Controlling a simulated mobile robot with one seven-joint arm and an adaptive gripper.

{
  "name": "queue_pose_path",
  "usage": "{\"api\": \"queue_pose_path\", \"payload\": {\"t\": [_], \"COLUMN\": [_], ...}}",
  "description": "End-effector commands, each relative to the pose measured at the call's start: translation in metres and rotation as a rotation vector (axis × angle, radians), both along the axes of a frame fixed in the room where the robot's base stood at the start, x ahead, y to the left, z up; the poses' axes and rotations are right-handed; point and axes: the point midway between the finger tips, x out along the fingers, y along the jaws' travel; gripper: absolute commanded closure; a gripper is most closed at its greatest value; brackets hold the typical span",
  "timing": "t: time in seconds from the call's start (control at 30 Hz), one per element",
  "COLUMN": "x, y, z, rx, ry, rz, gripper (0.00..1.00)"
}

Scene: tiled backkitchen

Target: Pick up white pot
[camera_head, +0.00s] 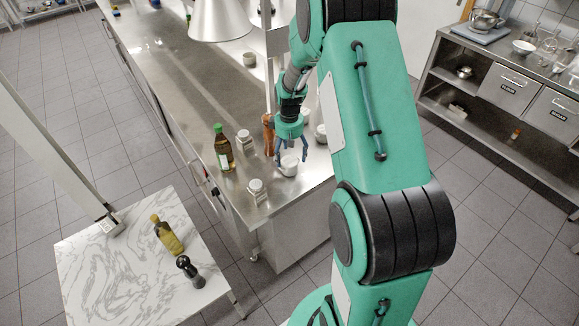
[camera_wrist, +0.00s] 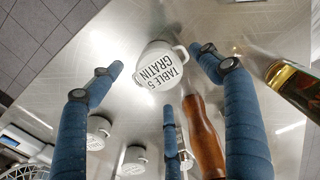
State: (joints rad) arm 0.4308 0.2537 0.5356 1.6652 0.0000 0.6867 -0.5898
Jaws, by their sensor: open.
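A white pot (camera_head: 289,169) stands on the steel counter (camera_head: 296,208) near its front end. In the wrist view the white pot (camera_wrist: 160,62) has small side handles and a lid or label reading "TABLE 5 GRATIN". My gripper (camera_head: 291,160) is open just over the pot, pointing down. In the wrist view the fingertips of my gripper (camera_wrist: 157,60) lie on either side of the pot, with visible gaps. Nothing is held. Whether the fingertips reach below the pot's rim I cannot tell.
A brown wooden mill (camera_wrist: 203,137) stands close to the pot and fingers. More white pots (camera_wrist: 97,131) (camera_wrist: 133,160) stand nearby. The counter's front corner is clear.

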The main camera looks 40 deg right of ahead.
Motion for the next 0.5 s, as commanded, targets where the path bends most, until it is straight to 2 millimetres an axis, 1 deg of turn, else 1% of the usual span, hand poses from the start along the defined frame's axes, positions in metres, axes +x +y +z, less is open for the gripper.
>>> {"api": "queue_pose_path", "payload": {"t": [0.03,0.23,0.33,0.5], "x": [-0.001,0.0,0.0,0.0], "y": [0.0,-0.002,-0.002,-0.002], "z": [-0.007,-0.03,-0.037,-0.039], "rx": [0.001,0.001,0.001,0.0], "ry": [0.002,0.002,0.001,0.0], "rz": [0.0,0.0,0.0,0.0], "gripper": [0.22,0.22,0.22,0.22]}}
